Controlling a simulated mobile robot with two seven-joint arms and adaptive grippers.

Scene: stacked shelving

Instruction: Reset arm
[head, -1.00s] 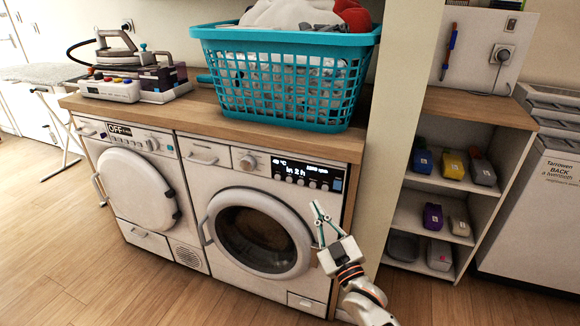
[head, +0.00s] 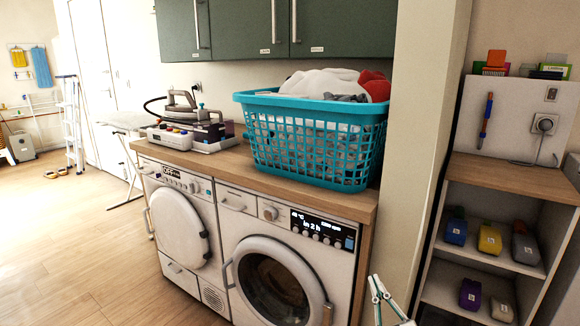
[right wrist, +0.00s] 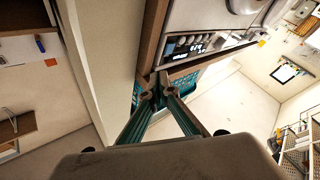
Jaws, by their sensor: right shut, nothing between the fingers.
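In the right wrist view, the fingertips (right wrist: 158,90) meet near the edge of the wooden worktop, with the washer's control panel (right wrist: 200,45) beyond. The rest of the right arm is mostly cut off by the head view's lower edge. My left gripper is not in view.
A teal laundry basket (head: 310,150) full of clothes stands on the wooden worktop (head: 232,168), right of a steam iron station (head: 185,130). A pillar (head: 415,130) separates it from a shelf unit (head: 500,180) with several bottles. Open floor (head: 90,240) lies at left.

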